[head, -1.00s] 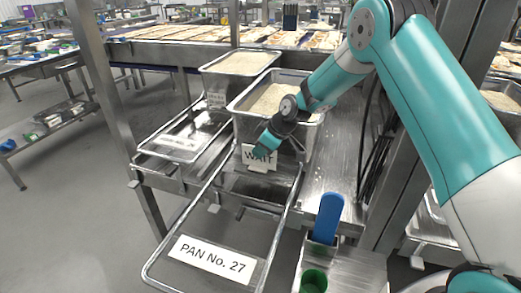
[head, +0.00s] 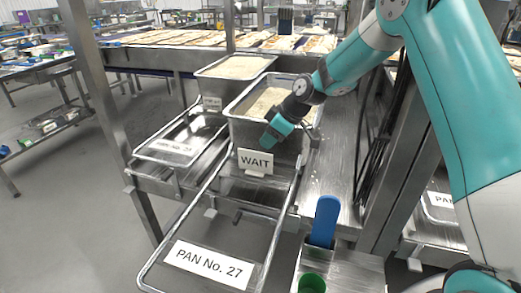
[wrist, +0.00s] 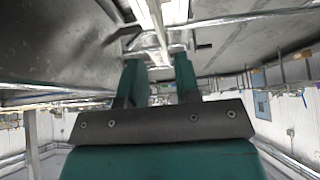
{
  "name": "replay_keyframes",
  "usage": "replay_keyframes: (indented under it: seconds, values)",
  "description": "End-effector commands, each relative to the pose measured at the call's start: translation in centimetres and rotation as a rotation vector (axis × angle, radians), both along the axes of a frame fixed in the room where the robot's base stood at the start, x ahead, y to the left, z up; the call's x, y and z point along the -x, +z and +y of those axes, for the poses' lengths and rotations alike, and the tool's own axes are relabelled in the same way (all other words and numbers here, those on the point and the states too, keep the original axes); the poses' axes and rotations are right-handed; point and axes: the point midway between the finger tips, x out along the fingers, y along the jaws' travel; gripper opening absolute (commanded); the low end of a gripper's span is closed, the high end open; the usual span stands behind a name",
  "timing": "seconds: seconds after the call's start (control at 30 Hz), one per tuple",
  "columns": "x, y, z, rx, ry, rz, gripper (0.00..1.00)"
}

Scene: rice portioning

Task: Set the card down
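The white WAIT card (head: 256,161) stands upright in a small pale foot in the head view, in front of the deep metal pan of rice (head: 262,104). My gripper (head: 270,139) is just above the card's right side and looks clear of it. In the wrist view my gripper (wrist: 159,66) has its two teal fingers apart, with no card seen between them. I cannot make out the card in the wrist view.
An empty wire-rimmed tray labelled PAN No. 27 (head: 210,264) lies in front. Another labelled tray (head: 174,147) is at left, with a second rice pan (head: 236,67) behind.

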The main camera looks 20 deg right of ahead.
Motion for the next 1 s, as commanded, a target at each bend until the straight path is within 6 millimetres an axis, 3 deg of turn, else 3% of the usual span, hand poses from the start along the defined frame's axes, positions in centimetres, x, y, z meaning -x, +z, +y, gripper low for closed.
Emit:
replay_keyframes:
  seconds: [0.1,0.27,0.37,0.43,0.57,0.7,0.83,0.9,1.0]
  values:
    - [0.7,1.9,-1.0,0.0,-0.001,-0.002,0.3]
    - [1.3,3.4,-1.8,0.0,-0.001,0.0,0.3]
    - [2.4,4.6,-1.1,-0.004,-0.004,0.013,0.3]
    - [4.4,6.1,0.4,-0.007,-0.009,0.044,0.3]
    - [11.5,9.7,4.4,-0.015,-0.045,0.145,0.3]
    - [21.5,12.3,7.5,-0.005,-0.109,0.276,0.3]
    - [29.7,12.9,8.3,0.018,-0.167,0.37,0.3]
    - [32.8,12.8,8.2,0.029,-0.195,0.406,0.3]
    - [35.6,12.5,7.9,0.04,-0.222,0.439,0.3]
